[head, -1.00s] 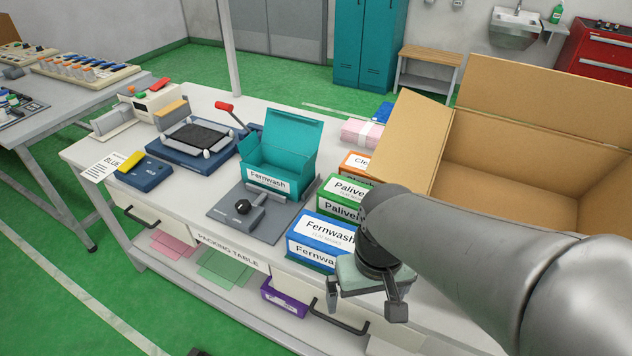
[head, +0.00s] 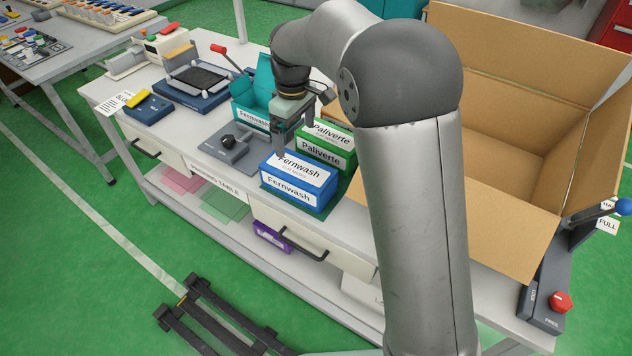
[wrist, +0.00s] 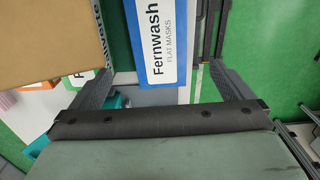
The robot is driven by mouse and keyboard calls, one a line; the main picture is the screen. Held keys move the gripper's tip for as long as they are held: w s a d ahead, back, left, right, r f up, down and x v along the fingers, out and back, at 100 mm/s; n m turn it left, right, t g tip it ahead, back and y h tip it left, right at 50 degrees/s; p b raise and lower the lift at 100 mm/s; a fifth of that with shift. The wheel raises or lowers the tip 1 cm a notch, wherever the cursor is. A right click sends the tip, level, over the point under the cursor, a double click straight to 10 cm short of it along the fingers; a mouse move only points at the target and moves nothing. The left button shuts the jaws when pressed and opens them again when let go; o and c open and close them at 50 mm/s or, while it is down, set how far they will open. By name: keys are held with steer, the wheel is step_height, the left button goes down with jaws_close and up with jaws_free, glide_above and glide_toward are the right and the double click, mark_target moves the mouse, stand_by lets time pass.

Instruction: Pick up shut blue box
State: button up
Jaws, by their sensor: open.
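The shut blue Fernwash box (head: 297,188) stands on the packing table, its white label facing up. In the wrist view the box (wrist: 155,45) lies in line with the gap between my fingers, with its label upward. My gripper (head: 295,146) is open and empty, above and just behind the box in the head view. In the wrist view my gripper (wrist: 162,75) has one finger to each side of the box's line. I cannot tell the exact height between the fingertips and the box.
A green Paliverte box (head: 325,150) stands close behind the blue box. An open teal Fernwash box (head: 253,118) stands to its left by a grey fixture (head: 222,143). A large open cardboard carton (head: 460,205) stands to the right.

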mark_target(296, 167)
steer(key=f, duration=0.5)
steer(key=f+p, duration=0.1)
steer(key=f, duration=0.4)
steer(key=shift+w+a+f, duration=0.1)
steer(key=shift+a+f, duration=0.05)
steer(key=shift+a, duration=0.05)
steer(key=shift+d+f+p, duration=0.15)
steer(key=shift+f+p, duration=0.25)
steer(key=shift+f, duration=1.25)
steer(key=shift+d+f+p, duration=0.1)
steer(key=shift+f+p, duration=0.25)
steer(key=shift+f, duration=1.25)
steer(key=c, duration=0.9)
steer(key=shift+r, duration=0.1)
steer(key=shift+c, duration=0.2)
